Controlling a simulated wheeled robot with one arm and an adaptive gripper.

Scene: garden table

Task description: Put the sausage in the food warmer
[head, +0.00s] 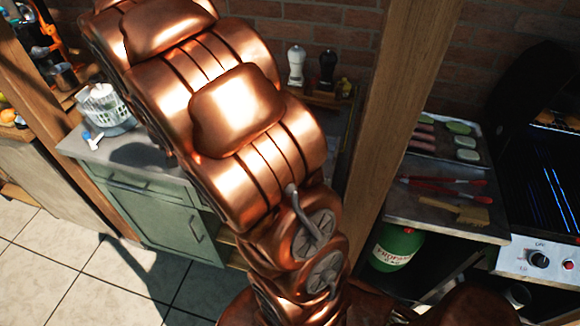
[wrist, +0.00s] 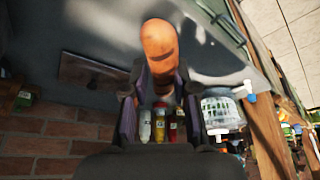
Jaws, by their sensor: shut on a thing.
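The orange-brown sausage (wrist: 160,42) is held upright in the wrist view, with its rounded end sticking out past the fingertips. My gripper (wrist: 160,82) is shut on its lower part, with one dark finger on each side. The sausage is over or in front of a grey counter surface; I cannot tell the gap. In the head view my copper arm covers the middle, and neither the gripper nor the sausage shows. I cannot identify the food warmer in either view.
A wooden post (head: 390,100) divides the counter from the tray of food (head: 425,158), red tongs (head: 440,182) and grill (head: 545,170).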

